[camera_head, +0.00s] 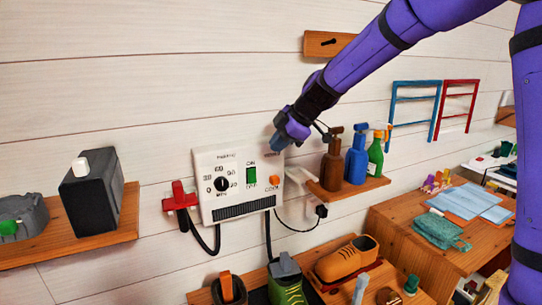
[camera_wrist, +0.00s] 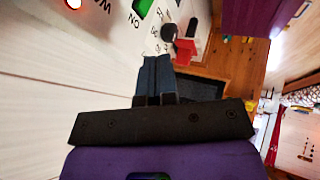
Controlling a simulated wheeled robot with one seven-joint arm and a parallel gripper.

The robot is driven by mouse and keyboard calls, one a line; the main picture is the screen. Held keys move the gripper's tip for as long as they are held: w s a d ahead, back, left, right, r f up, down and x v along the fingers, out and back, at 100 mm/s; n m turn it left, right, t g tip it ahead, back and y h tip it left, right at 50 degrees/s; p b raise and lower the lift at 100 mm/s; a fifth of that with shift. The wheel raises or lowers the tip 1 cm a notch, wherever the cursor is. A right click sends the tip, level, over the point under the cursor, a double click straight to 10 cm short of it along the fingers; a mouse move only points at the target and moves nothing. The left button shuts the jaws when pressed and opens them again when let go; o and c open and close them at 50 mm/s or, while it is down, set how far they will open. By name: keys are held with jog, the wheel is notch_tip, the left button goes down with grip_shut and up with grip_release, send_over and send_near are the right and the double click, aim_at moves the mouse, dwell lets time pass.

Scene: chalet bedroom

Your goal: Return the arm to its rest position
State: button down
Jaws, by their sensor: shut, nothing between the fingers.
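My purple arm reaches in from the upper right in the head view. My gripper (camera_head: 279,144) is at the upper right corner of a white wall-mounted control box (camera_head: 233,203); I cannot tell whether it touches it. In the wrist view the blue fingers of my gripper (camera_wrist: 155,63) are together, with nothing between them. The control box has a black dial (camera_head: 222,184), a green switch (camera_head: 252,175) and an orange button (camera_head: 275,180).
A red fixture (camera_head: 180,199) is left of the box. A shelf with spray bottles (camera_head: 355,156) is to its right, under my forearm. A black box (camera_head: 91,196) stands on the left shelf. Shoes (camera_head: 346,259) are below. Blue and red racks (camera_head: 414,108) hang at the right.

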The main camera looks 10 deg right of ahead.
jog(key=shift+d+r, duration=0.2)
jog(key=shift+r, duration=0.3)
jog(key=s+d+r+m+h, duration=0.2)
jog(key=s+d+r+m, duration=0.15)
jog(key=s, duration=0.45)
jog(key=s+d+r+m+h, duration=0.1)
jog(key=s+d+r+m, duration=0.3)
jog(key=s, duration=0.5)
jog(key=s+d+f+m+h, duration=0.1)
jog(key=s+d+m, duration=0.2)
jog(key=s, duration=0.3)
jog(key=s+d+f+m+t+h, duration=0.1)
jog(key=s+d+m, duration=0.2)
jog(key=s+m, duration=0.2)
jog(key=s+d+f+m+h, duration=0.1)
jog(key=s+d+m, duration=0.2)
jog(key=s, duration=0.5)
jog(key=shift+s+d+f+m, duration=0.15)
jog(key=shift+s+f+m, duration=0.15)
jog(key=shift+m, duration=0.25)
